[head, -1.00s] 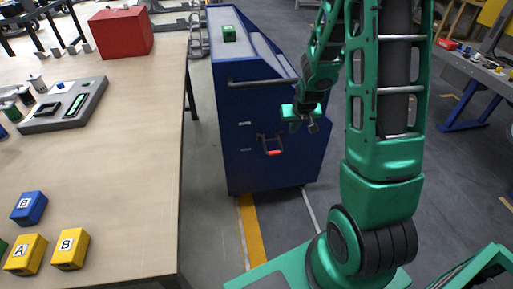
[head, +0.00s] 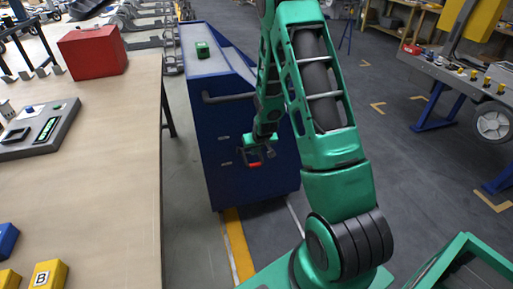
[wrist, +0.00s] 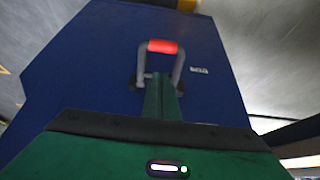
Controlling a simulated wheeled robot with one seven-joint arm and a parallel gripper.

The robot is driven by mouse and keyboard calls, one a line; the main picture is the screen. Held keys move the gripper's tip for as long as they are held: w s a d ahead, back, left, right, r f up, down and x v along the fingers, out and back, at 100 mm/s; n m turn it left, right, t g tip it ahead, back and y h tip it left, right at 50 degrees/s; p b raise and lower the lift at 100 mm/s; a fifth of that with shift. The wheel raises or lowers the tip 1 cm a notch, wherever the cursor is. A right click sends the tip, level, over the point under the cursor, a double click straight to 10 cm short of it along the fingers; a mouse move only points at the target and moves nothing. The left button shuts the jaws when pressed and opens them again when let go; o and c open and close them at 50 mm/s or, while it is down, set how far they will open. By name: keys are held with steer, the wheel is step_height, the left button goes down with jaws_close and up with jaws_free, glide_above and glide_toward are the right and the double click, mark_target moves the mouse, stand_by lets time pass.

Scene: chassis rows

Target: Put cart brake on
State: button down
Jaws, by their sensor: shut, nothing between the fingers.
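The blue cart (head: 228,150) stands beyond the workbench, with a grey push handle (head: 229,97) across its near end. Its brake lever is a grey U-shaped bracket with a red grip (head: 255,164), low on the near panel. In the wrist view the lever's red grip (wrist: 162,47) is at the top, with its two legs running to the panel. My gripper (head: 264,146) is at the lever in the head view and partly covers it. In the wrist view the shut, empty fingers (wrist: 161,82) appear between the legs. I cannot tell whether they touch.
A wooden workbench (head: 110,180) runs along the left, with a red box (head: 93,52) and a grey device (head: 42,130) on it. A green block (head: 202,49) sits on the cart top. A grey bench (head: 465,80) stands at the right. Floor between is open.

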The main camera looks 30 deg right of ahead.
mark_target(256, 164)
steer(key=shift+s+f, duration=0.2)
steer(key=shift+f, duration=1)
steer(key=shift+s+f, duration=0.15)
steer(key=shift+f, duration=1)
steer(key=shift+s+f, duration=0.1)
steer(key=shift+f, duration=1.45)
steer(key=shift+r, duration=0.1)
steer(key=shift+r, duration=1.1)
steer(key=s+v, duration=0.1)
steer(key=v, duration=1.1)
steer(key=shift+s+a+f, duration=0.25)
steer(key=shift+a, duration=0.05)
